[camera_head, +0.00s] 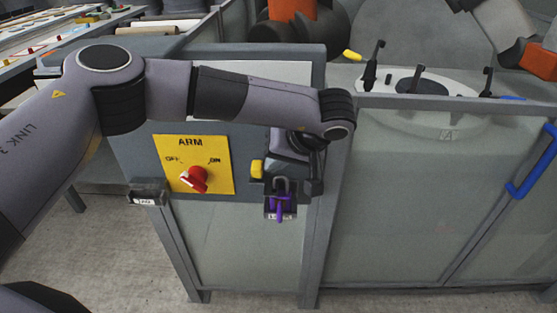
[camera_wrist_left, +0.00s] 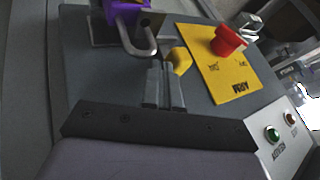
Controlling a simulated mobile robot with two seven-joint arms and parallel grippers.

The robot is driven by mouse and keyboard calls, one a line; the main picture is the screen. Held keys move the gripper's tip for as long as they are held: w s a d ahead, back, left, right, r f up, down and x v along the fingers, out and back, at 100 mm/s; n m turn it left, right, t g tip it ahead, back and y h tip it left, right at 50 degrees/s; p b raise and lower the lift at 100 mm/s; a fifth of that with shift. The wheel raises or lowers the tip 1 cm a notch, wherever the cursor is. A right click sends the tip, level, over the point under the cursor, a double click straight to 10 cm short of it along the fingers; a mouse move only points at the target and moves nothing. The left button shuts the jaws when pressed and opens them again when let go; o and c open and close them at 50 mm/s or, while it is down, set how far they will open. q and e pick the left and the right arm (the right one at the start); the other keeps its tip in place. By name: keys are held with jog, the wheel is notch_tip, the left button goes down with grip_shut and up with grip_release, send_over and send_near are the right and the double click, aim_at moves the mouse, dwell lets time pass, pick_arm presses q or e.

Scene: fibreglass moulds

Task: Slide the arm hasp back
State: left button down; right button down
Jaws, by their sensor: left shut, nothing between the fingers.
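The yellow ARM panel (camera_head: 215,150) with its red knob (camera_head: 194,180) is on the grey cabinet front; the knob (camera_wrist_left: 228,40) also shows in the left wrist view. To its right is a small yellow block (camera_head: 257,168), which seems to be part of the arm hasp; it also shows in the left wrist view (camera_wrist_left: 180,60). A purple padlock (camera_head: 280,206) with a grey shackle hangs just below. My left gripper (camera_wrist_left: 163,70) is shut and empty. Its fingertips are right beside the yellow block; I cannot tell whether they touch. In the head view my wrist hides the fingertips.
A small labelled plate (camera_head: 147,198) sticks out at the panel's lower left. A glazed enclosure with a blue handle (camera_head: 528,172) stands to the right. Green (camera_wrist_left: 273,134) and red buttons show in the wrist view. The floor in front is clear.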

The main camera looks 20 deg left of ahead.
aim_at(252, 167)
pick_arm(q)
jog(key=a, duration=0.2)
jog(key=s+a+p, duration=0.1)
jog(key=a, duration=0.1)
jog(key=shift+s+a, duration=0.1)
jog(key=shift+a, duration=0.15)
jog(key=shift+s+a, duration=0.1)
jog(key=shift+a, duration=0.3)
